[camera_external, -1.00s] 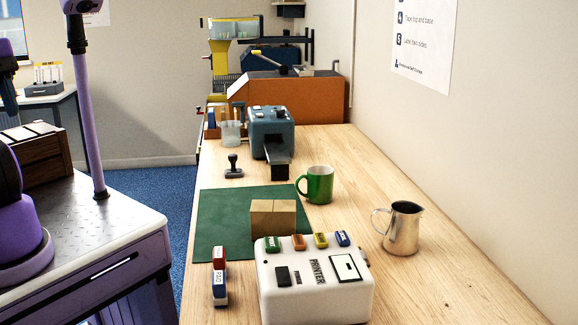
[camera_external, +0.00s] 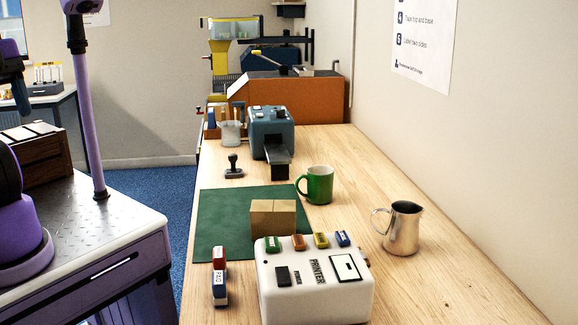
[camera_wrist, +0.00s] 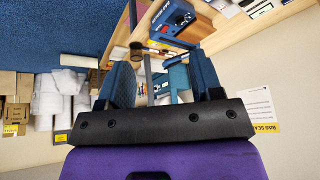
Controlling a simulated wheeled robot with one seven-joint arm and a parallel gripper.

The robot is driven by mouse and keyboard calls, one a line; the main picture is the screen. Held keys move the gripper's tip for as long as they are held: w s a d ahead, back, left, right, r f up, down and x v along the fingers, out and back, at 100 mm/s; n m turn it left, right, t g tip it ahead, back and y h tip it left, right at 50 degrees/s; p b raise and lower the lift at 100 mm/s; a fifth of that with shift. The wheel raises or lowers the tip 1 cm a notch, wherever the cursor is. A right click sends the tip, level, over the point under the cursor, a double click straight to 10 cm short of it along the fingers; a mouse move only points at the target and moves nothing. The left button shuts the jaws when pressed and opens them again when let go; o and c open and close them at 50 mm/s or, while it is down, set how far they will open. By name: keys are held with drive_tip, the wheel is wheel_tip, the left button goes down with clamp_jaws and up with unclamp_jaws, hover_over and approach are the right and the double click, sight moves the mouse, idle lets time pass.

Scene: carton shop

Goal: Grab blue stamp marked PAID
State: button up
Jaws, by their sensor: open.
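A stamp marked PAID (camera_external: 220,278) stands at the left front of the wooden bench, left of the white printer box. Its white label shows the letters, with dark blue at its base. A red stamp (camera_external: 219,252) stands right behind it, seemingly touching. A small blue stamp (camera_external: 343,239) sits on the printer's back edge beside green, orange and yellow ones; its lettering is too small to read. My gripper (camera_wrist: 160,83) is open in the wrist view, its two dark blue fingers apart with no stamp between them. No stamp shows in that view.
The printer (camera_external: 315,290) stands close right of the PAID stamp. A green mat (camera_external: 222,215) bears a small carton (camera_external: 273,218). A green mug (camera_external: 318,184), a steel jug (camera_external: 403,228) and a black-handled stamp (camera_external: 234,168) stand on the bench. The right front bench is clear.

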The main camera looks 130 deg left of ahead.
drive_tip(key=w+a+f+m+g, duration=0.2)
drive_tip(key=w+a+f, duration=0.25)
drive_tip(key=w, duration=0.35)
drive_tip(key=m+g, duration=0.3)
drive_tip(key=m, duration=0.3)
hover_over(218, 277)
wheel_tip(218, 277, down, 24)
drive_tip(key=shift+s+d+f, duration=0.1)
drive_tip(key=shift+s+d, duration=0.05)
drive_tip(key=shift+a+f+m, duration=0.2)
drive_tip(key=shift+f+m, duration=0.1)
drive_tip(key=shift+f, duration=0.45)
drive_tip(key=shift+w+f, duration=0.2)
drive_tip(key=shift+f, duration=4.8)
drive_tip(key=shift+c, duration=0.4)
drive_tip(key=c, duration=0.9)
